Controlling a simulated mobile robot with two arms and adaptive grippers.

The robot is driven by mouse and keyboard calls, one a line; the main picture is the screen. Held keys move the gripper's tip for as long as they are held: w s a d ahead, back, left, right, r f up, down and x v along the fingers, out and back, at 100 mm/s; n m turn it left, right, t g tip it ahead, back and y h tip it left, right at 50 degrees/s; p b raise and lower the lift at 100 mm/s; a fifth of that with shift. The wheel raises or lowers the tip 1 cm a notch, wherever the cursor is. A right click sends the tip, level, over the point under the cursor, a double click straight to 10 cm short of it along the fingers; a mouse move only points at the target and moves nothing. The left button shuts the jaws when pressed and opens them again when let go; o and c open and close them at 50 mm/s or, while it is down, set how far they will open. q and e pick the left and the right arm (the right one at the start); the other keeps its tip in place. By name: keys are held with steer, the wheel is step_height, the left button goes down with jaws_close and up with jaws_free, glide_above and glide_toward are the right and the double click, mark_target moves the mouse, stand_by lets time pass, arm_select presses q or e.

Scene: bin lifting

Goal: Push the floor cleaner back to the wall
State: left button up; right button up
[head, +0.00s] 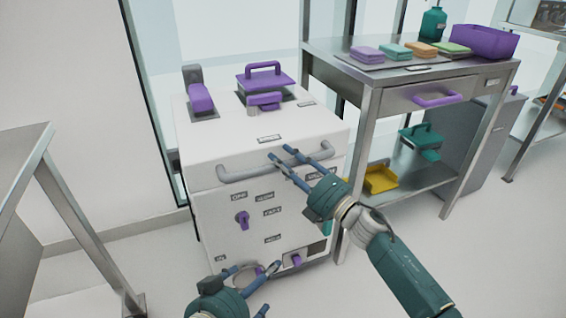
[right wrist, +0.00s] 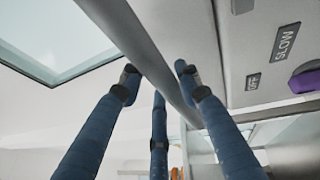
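The floor cleaner (head: 215,165) is a white box-shaped machine with purple parts on top, standing upright on the floor in the head view. A grey bar handle (head: 240,173) runs across its upper front. My right gripper (head: 298,152) is at the right part of this handle, with its fingers spread. In the right wrist view the handle (right wrist: 150,50) passes between the fingertips, which are apart; contact is unclear. My left gripper (head: 255,285) is low in front of the cleaner, with its fingers spread and nothing between them. The wall with tall windows (head: 220,40) is behind the cleaner.
A metal table (head: 350,75) with cloths and a purple bin (head: 485,42) stands close on the cleaner's right. A yellow dustpan (head: 381,179) lies on its lower shelf. Another metal table (head: 20,150) is at the left. Bare floor (head: 165,260) lies between it and the cleaner.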

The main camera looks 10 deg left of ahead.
steer(key=shift+o, duration=0.8)
steer(key=shift+a+f, duration=0.1)
steer(key=shift+a, duration=0.05)
steer(key=shift+s, duration=0.1)
steer(key=shift+s+d+f, duration=0.1)
steer(key=shift+d, duration=0.1)
steer(key=v, duration=1.1)
steer(key=shift+d, duration=0.3)
